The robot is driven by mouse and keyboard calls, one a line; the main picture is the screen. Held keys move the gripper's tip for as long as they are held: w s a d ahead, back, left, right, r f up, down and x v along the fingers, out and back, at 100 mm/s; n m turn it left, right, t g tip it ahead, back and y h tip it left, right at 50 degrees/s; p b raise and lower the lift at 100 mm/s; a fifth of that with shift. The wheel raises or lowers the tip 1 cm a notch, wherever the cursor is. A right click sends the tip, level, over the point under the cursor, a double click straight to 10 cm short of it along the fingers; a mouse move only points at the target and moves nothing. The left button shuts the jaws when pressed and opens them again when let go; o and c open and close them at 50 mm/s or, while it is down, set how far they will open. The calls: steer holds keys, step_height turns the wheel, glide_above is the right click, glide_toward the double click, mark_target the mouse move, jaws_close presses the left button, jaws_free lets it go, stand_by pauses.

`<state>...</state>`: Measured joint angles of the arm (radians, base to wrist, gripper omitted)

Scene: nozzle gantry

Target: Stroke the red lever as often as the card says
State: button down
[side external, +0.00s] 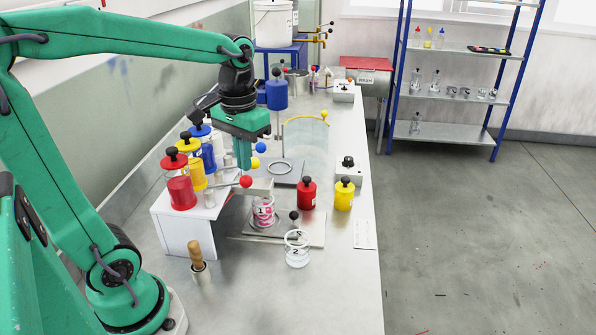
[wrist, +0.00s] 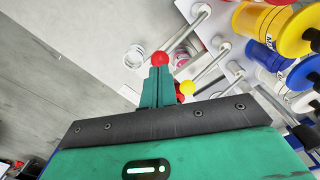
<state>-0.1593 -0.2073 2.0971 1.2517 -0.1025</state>
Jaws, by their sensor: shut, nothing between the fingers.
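The red lever's ball (side external: 245,181) sits at the end of a metal arm under the red canister, at the front of the white dispenser stand. My gripper (side external: 244,163) is shut and empty, pointing down just above the red ball. In the wrist view my gripper tips (wrist: 157,72) line up with the red ball (wrist: 160,58); whether they touch I cannot tell. A jar marked 1 (side external: 263,217) with pink-red contents stands on the plate near the red lever.
Blue (side external: 260,147) and yellow (side external: 254,163) lever balls are close beside my gripper. Red (side external: 307,195) and yellow (side external: 344,196) capped bottles stand to the right. A wooden-handled tool (side external: 196,255) stands in front of the stand. The table front is mostly clear.

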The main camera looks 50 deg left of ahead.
steer(key=shift+r, duration=0.15)
steer(key=shift+r, duration=2.35)
steer(key=s+d+f+m+t, duration=0.3)
steer(key=s+d+f+t, duration=0.1)
steer(key=s+f+t, duration=0.1)
steer(key=shift+s+d+t, duration=0.3)
steer(key=shift+s, duration=0.35)
steer(key=shift+w+r, duration=0.1)
